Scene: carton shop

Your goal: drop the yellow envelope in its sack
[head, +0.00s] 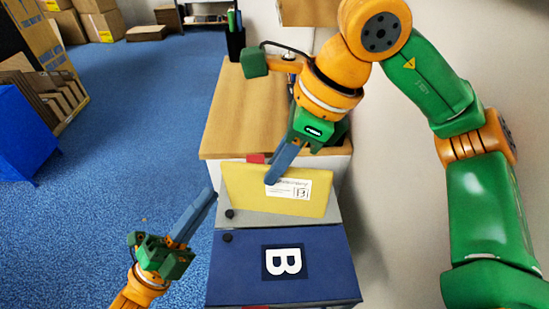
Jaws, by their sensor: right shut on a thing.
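The yellow envelope (245,197) is at the middle of the head view, with a white label (289,189) on its face. A small boxed mark on the label looks like a B but is too small to be sure of. My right gripper (277,172) reaches down from above and is shut on the envelope, its fingers overlapping the upper part. Just in front is a dark blue panel (232,281) with a white letter B. No sack opening can be made out clearly. My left gripper (209,196) is empty, left of the envelope, its blue fingers together.
A wooden-topped cabinet (232,118) stands behind the envelope, with a black pen cup (236,44) on it. A wall closes off the right side. Blue carpet (130,130) lies open to the left, with cartons (102,24) and a blue stand (28,138) beyond.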

